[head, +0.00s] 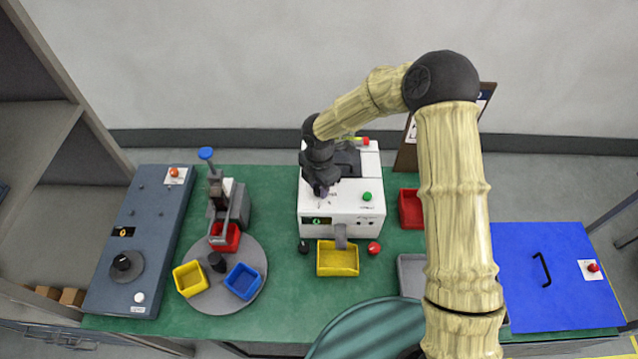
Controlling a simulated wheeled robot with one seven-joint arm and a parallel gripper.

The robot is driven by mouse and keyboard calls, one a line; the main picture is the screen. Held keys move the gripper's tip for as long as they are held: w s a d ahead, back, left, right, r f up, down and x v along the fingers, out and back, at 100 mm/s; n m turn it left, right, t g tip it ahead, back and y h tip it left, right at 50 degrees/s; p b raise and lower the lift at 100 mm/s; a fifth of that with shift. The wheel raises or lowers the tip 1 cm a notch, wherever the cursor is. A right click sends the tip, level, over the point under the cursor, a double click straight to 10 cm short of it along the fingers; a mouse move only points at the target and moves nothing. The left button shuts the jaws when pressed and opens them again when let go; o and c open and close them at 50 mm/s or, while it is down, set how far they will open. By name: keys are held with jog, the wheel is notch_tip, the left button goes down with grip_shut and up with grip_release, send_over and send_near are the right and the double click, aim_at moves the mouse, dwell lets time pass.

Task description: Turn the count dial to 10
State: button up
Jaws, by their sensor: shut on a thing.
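The white machine (343,208) stands at the back middle of the green bench, with a small lit display (317,221) on its front left. My gripper (321,190) points down at the left of the machine's top and is shut on a small knob there, which I take to be the count dial. The gripper hides nearly all of this knob, so its pointer and any marks cannot be read. The display's digits are too small to read.
A green button (367,196) sits right of my gripper. A yellow bin (338,259) stands under the machine's chute (340,236). At left are a turntable (213,303) with bins and a grey-blue panel (150,220) with a black dial (122,262).

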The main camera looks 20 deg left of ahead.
aim_at(319, 188)
jog(key=shift+r+n, duration=0.1)
jog(key=shift+n, duration=0.4)
jog(key=o, duration=1)
jog(key=shift+c, duration=0.2)
notch_tip(319, 188, up, 17)
jog(key=b, duration=0.4)
jog(key=shift+r, duration=0.15)
